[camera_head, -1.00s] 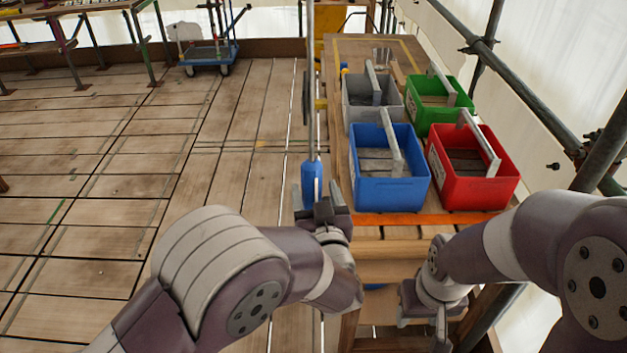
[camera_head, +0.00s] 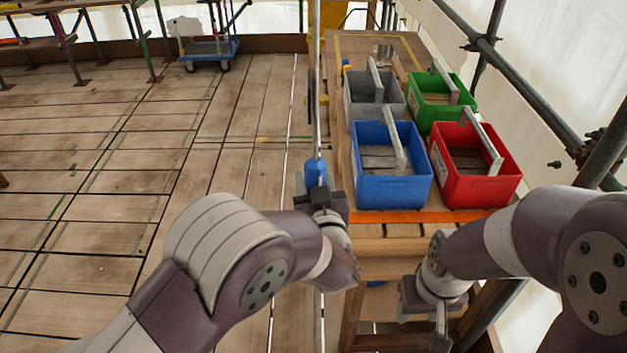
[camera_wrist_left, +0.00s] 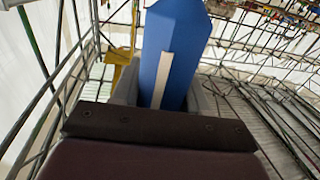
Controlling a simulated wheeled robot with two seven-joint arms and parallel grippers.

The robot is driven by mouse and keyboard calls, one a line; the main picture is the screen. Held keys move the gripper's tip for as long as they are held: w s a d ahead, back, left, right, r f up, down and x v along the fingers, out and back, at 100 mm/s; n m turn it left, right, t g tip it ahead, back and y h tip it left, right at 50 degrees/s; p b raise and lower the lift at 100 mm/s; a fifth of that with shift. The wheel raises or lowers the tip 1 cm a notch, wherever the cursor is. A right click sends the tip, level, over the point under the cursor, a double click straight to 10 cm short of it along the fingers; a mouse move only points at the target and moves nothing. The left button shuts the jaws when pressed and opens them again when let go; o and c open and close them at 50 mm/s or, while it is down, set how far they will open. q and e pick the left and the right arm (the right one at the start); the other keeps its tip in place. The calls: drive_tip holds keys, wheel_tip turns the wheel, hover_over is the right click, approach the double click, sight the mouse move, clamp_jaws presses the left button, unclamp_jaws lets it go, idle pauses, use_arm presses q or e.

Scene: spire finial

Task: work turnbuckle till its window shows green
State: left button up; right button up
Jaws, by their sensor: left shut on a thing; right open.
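The turnbuckle's blue body (camera_head: 315,173) hangs on a vertical grey rod (camera_head: 316,90) left of the workbench in the head view. My left gripper (camera_head: 318,192) is shut on the lower part of the blue body. In the left wrist view the blue body (camera_wrist_left: 184,45) stands upright between the fingers, with a pale whitish strip (camera_wrist_left: 162,80) down its facing side. I see no green on it. My right gripper (camera_head: 440,325) is open and empty, low in front of the bench's near end.
A wooden workbench (camera_head: 400,228) carries a blue crate (camera_head: 385,190), a red crate (camera_head: 480,190), a grey crate (camera_head: 362,112) and a green crate (camera_head: 432,115). Scaffold poles (camera_head: 545,105) run along the right. The plank floor at left is clear; a blue trolley (camera_head: 208,52) stands far back.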

use_arm(q)
drive_tip(key=n+g+y, duration=0.1)
drive_tip(key=y, duration=0.1)
drive_tip(key=n+g+y, duration=0.1)
drive_tip(key=n+y, duration=0.2)
drive_tip(key=y, duration=0.1)
drive_tip(key=shift+s+a+n+g+y+p, duration=0.15)
drive_tip(key=shift+a+n+g+y+p, duration=0.15)
drive_tip(key=shift+a+n+g+y, duration=0.1)
drive_tip(key=n+g+y, duration=0.1)
drive_tip(key=g+y, duration=0.1)
drive_tip(key=n+g+y, duration=0.2)
drive_tip(key=shift+s+a+f+n, duration=0.1)
drive_tip(key=shift+s+a+n, duration=0.1)
drive_tip(key=shift+n, duration=0.1)
drive_tip(key=shift+s+n+g+y, duration=0.1)
drive_tip(key=shift+n+g+y, duration=0.4)
drive_tip(key=shift+g, duration=0.1)
drive_tip(key=shift+n+g+y, duration=0.4)
drive_tip(key=shift+g, duration=0.1)
drive_tip(key=n+g+p, duration=0.1)
drive_tip(key=p, duration=0.1)
drive_tip(key=n+g+y+p, duration=0.1)
drive_tip(key=g+p, duration=0.1)
drive_tip(key=n+g+p, duration=0.1)
drive_tip(key=g+p, duration=0.1)
drive_tip(key=shift+s+a+n+y+p, duration=0.2)
drive_tip(key=shift+s+n+y+p, duration=0.1)
drive_tip(key=shift+s+y+p, duration=0.1)
